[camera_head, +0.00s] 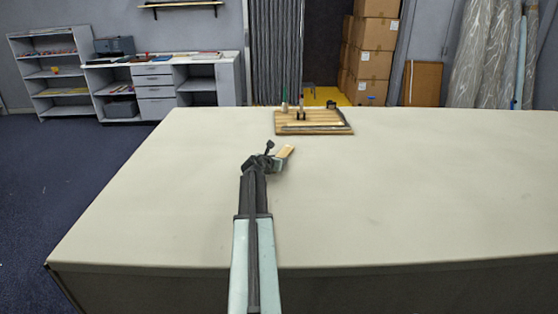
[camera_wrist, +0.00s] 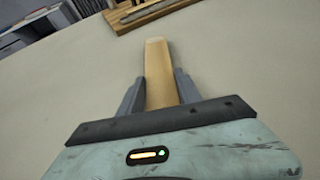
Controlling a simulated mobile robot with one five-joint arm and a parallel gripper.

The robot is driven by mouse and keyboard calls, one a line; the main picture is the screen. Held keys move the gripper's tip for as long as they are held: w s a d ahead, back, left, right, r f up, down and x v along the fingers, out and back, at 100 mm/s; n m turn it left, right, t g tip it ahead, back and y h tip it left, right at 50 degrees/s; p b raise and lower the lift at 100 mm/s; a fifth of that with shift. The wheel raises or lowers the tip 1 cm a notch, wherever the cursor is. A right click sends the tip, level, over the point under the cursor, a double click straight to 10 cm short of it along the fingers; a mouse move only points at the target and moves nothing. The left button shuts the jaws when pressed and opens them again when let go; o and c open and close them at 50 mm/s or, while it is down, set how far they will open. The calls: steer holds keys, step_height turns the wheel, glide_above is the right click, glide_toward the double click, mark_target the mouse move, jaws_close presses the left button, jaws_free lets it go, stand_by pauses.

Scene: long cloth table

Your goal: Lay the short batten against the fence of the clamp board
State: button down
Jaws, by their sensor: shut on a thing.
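The short batten (camera_wrist: 157,68) is a pale wooden strip held between the two dark fingers of my gripper (camera_wrist: 160,92). It points away from the gripper towards the far side of the table. In the head view the batten (camera_head: 286,151) sticks out to the upper right of my gripper (camera_head: 272,160), short of the clamp board. The clamp board (camera_head: 285,130) is a striped wooden board near the table's far edge, with a grey bar that may be the fence along its near side. Part of the board (camera_wrist: 122,27) shows at the top of the wrist view. The batten and board are apart.
The pale cloth table (camera_head: 420,190) is clear to the left and right of my arm. Small upright items, one green, stand at the board's back left, and a dark piece (camera_head: 331,104) sits at its back right. Shelves and cardboard boxes (camera_head: 372,48) stand beyond the table.

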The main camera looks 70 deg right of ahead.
step_height(320, 180, up, 4)
steer(key=p, duration=0.4)
steer(key=shift+r, duration=0.15)
steer(key=s+a, duration=0.2)
steer(key=a, duration=0.3)
steer(key=s+a, duration=0.2)
steer(key=a, duration=0.3)
steer(key=s+a, duration=0.2)
steer(key=a, duration=0.2)
steer(key=shift+a+r, duration=0.25)
steer(key=shift+a, duration=0.15)
steer(key=shift+r+p, duration=2.7)
steer(key=shift+p, duration=0.2)
